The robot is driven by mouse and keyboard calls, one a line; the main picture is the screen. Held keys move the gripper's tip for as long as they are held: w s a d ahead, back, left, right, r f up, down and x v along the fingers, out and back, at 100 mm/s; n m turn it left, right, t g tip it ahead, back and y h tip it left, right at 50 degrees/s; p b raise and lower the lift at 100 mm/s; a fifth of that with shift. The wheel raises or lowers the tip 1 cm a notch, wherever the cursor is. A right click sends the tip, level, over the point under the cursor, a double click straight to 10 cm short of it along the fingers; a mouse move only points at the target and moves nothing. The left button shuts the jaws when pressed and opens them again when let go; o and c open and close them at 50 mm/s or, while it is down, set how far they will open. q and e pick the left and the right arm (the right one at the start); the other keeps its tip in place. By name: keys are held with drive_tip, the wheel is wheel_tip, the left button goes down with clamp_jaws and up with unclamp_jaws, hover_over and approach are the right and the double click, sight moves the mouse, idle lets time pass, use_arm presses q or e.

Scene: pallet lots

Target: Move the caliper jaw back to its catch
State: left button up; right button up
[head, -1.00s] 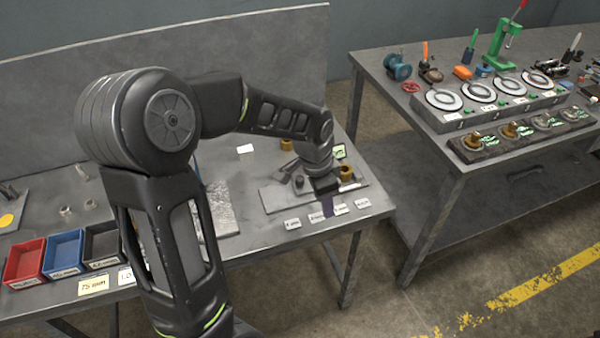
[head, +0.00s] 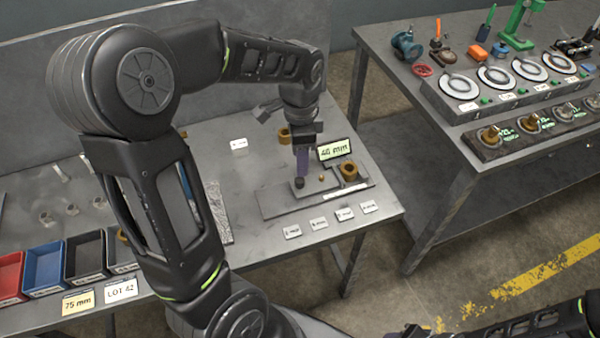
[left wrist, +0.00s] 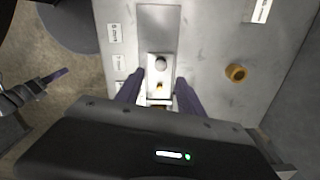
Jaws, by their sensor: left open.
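The caliper fixture (head: 275,203) lies on the left bench as a flat grey plate. Its sliding jaw looks like a small pale block with a dark knob (head: 299,183) and a small brass pin (head: 321,178). A bronze ring (head: 348,170) sits at its right end, beside a display reading 46 mm (head: 335,150). My left gripper (head: 303,172) points down over the jaw, near the knob. In the left wrist view its purple fingers (left wrist: 160,78) are apart, with the knob (left wrist: 160,63) and pin (left wrist: 158,86) showing between them. Contact is not visible. My right gripper (left wrist: 55,76) shows only partly.
Another bronze ring (head: 284,135) stands loose behind the fixture. Several white label cards (head: 318,223) lie along the front edge. Red (head: 10,275) and blue bins (head: 45,268) stand at left. A second bench (head: 440,165) with gauges stands at right, across a gap.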

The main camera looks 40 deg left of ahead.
sight(300, 179)
use_arm(q)
drive_tip(key=shift+f+p, duration=0.35)
drive_tip(key=shift+f, duration=3.65)
drive_tip(key=shift+c, duration=0.3)
clamp_jaws()
drive_tip(key=shift+a, duration=0.1)
